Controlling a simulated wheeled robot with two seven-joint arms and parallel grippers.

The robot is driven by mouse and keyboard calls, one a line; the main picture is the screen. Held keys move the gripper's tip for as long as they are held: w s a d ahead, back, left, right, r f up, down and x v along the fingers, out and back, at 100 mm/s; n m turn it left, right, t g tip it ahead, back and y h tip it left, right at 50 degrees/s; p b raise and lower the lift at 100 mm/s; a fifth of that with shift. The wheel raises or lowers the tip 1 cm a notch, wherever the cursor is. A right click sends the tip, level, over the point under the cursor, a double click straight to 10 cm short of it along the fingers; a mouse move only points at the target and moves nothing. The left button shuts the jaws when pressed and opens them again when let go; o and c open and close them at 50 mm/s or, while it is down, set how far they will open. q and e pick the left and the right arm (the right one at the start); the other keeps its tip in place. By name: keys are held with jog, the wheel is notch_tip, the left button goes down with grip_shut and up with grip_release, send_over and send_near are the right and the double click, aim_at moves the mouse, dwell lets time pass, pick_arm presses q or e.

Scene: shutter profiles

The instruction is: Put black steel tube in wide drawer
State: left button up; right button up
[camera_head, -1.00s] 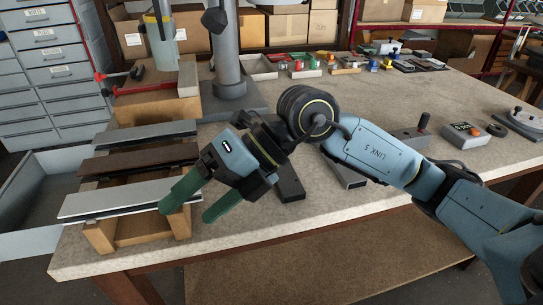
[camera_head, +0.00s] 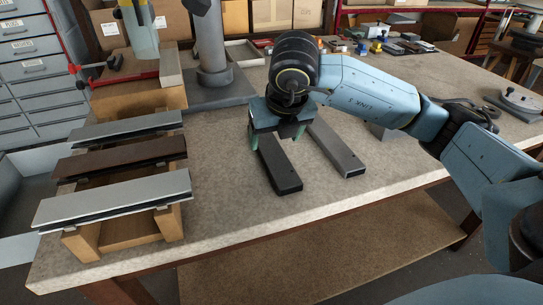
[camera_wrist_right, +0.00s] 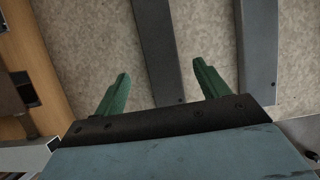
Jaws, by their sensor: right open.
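The black steel tube (camera_head: 278,168) lies flat on the bench; it also shows in the right wrist view (camera_wrist_right: 157,45). My right gripper (camera_head: 277,137) points down over the tube's far end. In the right wrist view my open green fingers (camera_wrist_right: 162,72) stand on either side of the tube, apart from it, with nothing held. The heights of the fingertips cannot be told exactly. An open drawer (camera_head: 18,249) of the grey cabinet shows in part at the left edge; its inside is mostly out of view. My left gripper is not in view.
A grey tube (camera_head: 336,150) lies just right of the black one. A grey column (camera_head: 211,45) and a red clamp (camera_head: 125,80) stand behind.

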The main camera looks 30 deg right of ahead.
aim_at(271, 150)
jog(key=x, duration=0.3)
jog(key=b+x, duration=0.1)
jog(key=x, duration=0.1)
jog(key=shift+w+d+f, duration=0.2)
jog(key=shift+w+f, duration=0.05)
jog(key=shift+w, duration=0.15)
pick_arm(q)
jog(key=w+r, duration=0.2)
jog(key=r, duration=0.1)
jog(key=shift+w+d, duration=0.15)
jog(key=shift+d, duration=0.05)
pick_arm(e)
jog(key=shift+r, duration=0.15)
jog(key=c, duration=1.6)
